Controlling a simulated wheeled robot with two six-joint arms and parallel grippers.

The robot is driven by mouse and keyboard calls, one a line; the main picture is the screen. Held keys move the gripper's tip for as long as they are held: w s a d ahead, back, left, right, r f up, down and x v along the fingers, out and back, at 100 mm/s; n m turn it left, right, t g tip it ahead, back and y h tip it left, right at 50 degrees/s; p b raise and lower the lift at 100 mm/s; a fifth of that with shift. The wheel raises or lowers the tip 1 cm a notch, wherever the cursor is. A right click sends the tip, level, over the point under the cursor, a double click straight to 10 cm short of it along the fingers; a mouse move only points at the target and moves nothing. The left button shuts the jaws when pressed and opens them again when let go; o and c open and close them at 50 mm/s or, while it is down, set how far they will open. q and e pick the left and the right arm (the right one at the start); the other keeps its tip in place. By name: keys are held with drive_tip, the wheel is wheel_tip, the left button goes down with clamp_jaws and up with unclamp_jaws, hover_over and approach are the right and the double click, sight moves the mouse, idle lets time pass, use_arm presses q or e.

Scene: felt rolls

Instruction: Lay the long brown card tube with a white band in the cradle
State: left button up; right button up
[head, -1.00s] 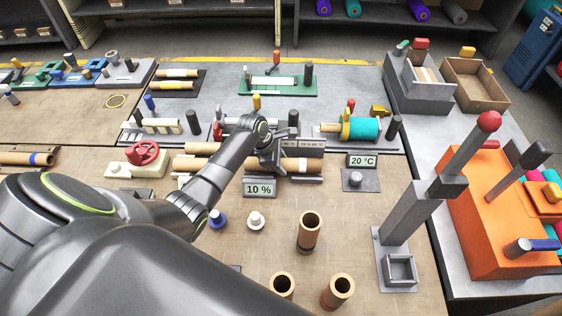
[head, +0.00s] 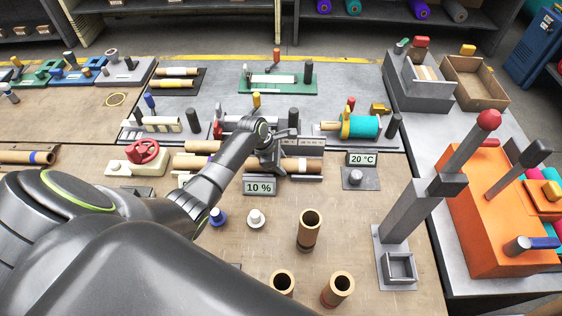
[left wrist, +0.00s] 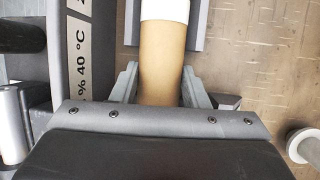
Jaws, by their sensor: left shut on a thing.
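The long brown card tube (head: 300,165) lies crosswise in the middle of the head view, and its white band (left wrist: 165,8) shows at the top of the left wrist view. My left gripper (head: 270,160) is shut on the tube (left wrist: 161,70), with one finger on each side of it in the left wrist view (left wrist: 160,88). A low grey support (head: 300,179), which looks like the cradle, shows under the tube; I cannot tell whether the tube touches it. My gripper and forearm hide part of the tube. My right gripper is not in view.
A grey block with percent and temperature labels (head: 305,144) stands just behind the tube. The 10 % sign (head: 258,187) and 20 °C sign (head: 361,159) stand nearby. Several upright brown tubes (head: 308,232) stand in front.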

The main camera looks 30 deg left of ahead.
use_arm(q)
drive_tip(key=shift+f, duration=0.15)
idle(0.4)
drive_tip(key=o, duration=1.4)
drive_tip(key=v, duration=1.7)
drive_tip(key=shift+d, duration=0.1)
drive_tip(key=shift+s, duration=0.1)
